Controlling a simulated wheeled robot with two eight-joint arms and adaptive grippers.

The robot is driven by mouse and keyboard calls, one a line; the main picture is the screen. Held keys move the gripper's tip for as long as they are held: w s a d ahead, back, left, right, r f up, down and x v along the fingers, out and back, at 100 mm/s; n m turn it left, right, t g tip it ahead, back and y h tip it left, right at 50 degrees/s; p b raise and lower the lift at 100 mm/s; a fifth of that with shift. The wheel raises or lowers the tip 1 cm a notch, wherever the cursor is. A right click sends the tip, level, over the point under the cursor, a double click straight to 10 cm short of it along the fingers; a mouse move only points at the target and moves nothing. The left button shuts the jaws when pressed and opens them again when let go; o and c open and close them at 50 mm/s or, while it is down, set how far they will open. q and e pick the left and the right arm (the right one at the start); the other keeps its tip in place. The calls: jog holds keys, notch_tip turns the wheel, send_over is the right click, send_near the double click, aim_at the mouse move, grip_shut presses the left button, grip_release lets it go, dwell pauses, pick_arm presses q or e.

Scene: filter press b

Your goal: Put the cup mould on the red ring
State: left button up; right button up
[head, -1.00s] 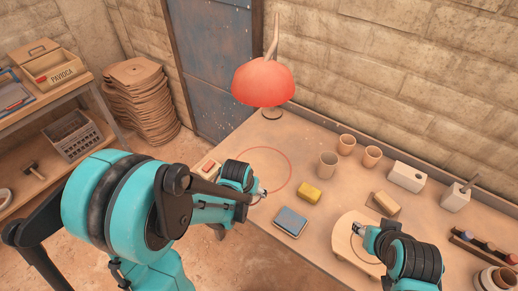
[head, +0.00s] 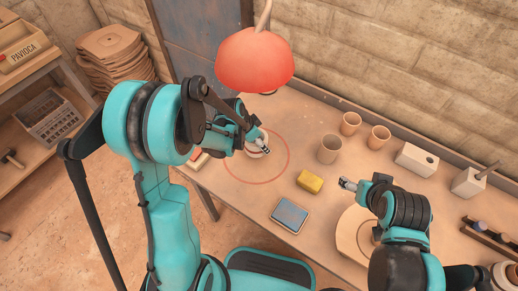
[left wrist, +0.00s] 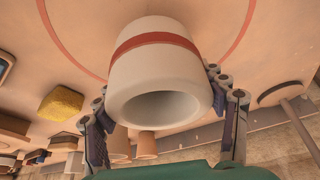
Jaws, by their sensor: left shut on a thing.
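The cup mould (left wrist: 158,75) is a white, round, hollow piece with a red band, its open end towards the left wrist camera. My left gripper (left wrist: 168,115) is shut on it, with a finger on either side. In the head view the left gripper (head: 261,146) is inside the outline of the red ring (head: 226,177), a thin circle drawn on the table. There the mould (head: 256,153) is mostly hidden by the gripper, and I cannot tell whether it touches the table. My right gripper (head: 348,184) is above the table, right of the yellow sponge; its opening is unclear.
A red lamp (head: 254,62) hangs over the ring's far side. The yellow sponge (head: 310,181) and a blue-grey pad (head: 290,214) lie to the ring's right. Cups (head: 330,149) stand behind them. A round wooden board (head: 350,222) is by my right arm.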

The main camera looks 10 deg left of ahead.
pick_arm(q)
notch_tip(320, 180, down, 4)
jog(key=shift+r+b, duration=0.15)
jog(key=shift+b, duration=0.55)
jog(key=shift+r, duration=0.1)
jog(key=o, duration=1.4)
jog(key=shift+o, duration=0.2)
